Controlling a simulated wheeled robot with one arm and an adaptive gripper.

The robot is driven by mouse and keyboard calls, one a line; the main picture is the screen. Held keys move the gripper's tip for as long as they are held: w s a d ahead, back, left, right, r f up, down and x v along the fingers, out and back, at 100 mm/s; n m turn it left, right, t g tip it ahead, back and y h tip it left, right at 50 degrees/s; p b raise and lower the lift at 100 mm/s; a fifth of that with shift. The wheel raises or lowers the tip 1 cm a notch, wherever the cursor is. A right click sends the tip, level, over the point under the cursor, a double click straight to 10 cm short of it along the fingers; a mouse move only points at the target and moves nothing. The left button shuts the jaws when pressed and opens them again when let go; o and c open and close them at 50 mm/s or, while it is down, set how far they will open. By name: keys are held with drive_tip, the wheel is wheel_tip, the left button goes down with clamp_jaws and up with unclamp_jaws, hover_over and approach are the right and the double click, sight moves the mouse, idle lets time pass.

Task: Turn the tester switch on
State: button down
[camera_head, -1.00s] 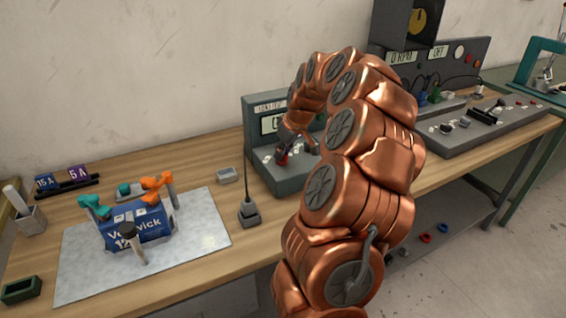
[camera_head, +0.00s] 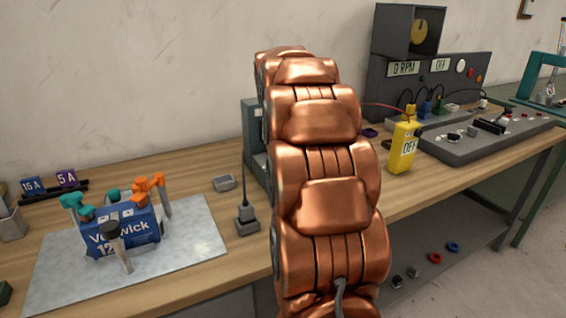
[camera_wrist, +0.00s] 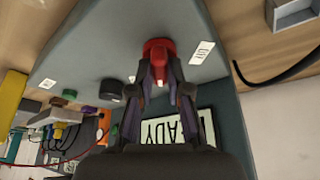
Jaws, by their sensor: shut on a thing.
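A grey-green box (camera_head: 251,134) stands at the back of the bench, mostly hidden behind my arm in the head view. In the wrist view its sloped panel (camera_wrist: 100,60) carries a red switch (camera_wrist: 158,46), a black knob (camera_wrist: 111,89), a green button (camera_wrist: 69,94) and a display (camera_wrist: 172,135) reading READY, seen upside down. My gripper (camera_wrist: 160,72) is shut on the red switch, one finger on each side. My gripper is hidden in the head view. Whether the switch is on or off cannot be told.
A yellow meter (camera_head: 402,150) reading OFF stands right of my arm. A blue battery (camera_head: 126,232) with teal and orange clamps sits on a metal mat (camera_head: 195,247) at left. A motor test bench is at right.

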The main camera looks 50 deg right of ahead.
drive_tip(key=shift+m+g+b, duration=0.3)
drive_tip(key=shift+m+b, duration=0.2)
drive_tip(key=shift+m, duration=0.6)
drive_tip(key=c, duration=1.1)
unclamp_jaws()
drive_tip(key=shift+h, duration=0.3)
drive_tip(key=v, duration=1.2)
drive_tip(key=shift+w, duration=0.1)
drive_tip(key=shift+d, duration=0.1)
